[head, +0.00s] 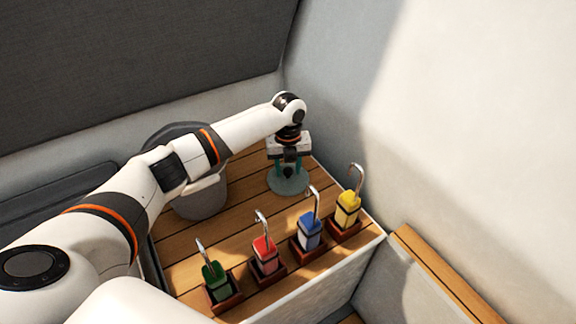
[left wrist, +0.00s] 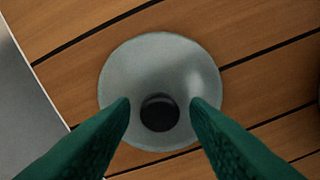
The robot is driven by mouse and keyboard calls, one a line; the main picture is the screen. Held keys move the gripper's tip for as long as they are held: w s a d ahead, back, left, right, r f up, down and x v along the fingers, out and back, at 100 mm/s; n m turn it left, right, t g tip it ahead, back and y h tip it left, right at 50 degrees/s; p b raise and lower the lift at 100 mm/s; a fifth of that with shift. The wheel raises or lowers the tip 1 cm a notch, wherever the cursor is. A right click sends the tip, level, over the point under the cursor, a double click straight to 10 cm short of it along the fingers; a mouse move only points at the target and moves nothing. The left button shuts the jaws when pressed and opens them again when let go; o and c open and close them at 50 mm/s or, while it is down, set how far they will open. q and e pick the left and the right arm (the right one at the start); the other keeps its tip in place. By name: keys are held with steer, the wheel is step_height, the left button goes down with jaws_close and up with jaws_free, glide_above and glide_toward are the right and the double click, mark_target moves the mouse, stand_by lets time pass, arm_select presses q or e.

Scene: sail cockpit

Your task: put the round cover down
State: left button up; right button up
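The round cover (head: 288,182) is a grey disc with a dark knob in its middle. It appears to lie flat on the slatted wooden top (head: 190,262), near its far corner. In the left wrist view the cover (left wrist: 160,60) shows almost whole, with the knob between my fingers. My left gripper (head: 289,168) points down just above the cover. Its green fingers (left wrist: 160,103) are apart, one on each side of the knob, with a small gap to it on both sides. My right gripper is not in view.
A grey round drum (head: 203,204) stands left of the cover, partly behind my left arm. Along the front edge sit holders with hooked handles: green (head: 216,282), red (head: 265,254), blue (head: 308,231) and yellow (head: 347,209). Pale walls close off the back and right.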

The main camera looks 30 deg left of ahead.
mark_target(288, 170)
arm_select(q)
steer(key=shift+r, duration=0.15)
step_height(288, 170, up, 12)
steer(key=p, duration=0.2)
steer(key=shift+p, duration=0.3)
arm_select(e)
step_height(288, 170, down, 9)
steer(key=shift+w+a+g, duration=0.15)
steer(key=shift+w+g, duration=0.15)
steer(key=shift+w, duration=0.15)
arm_select(q)
steer(key=shift+r, duration=0.1)
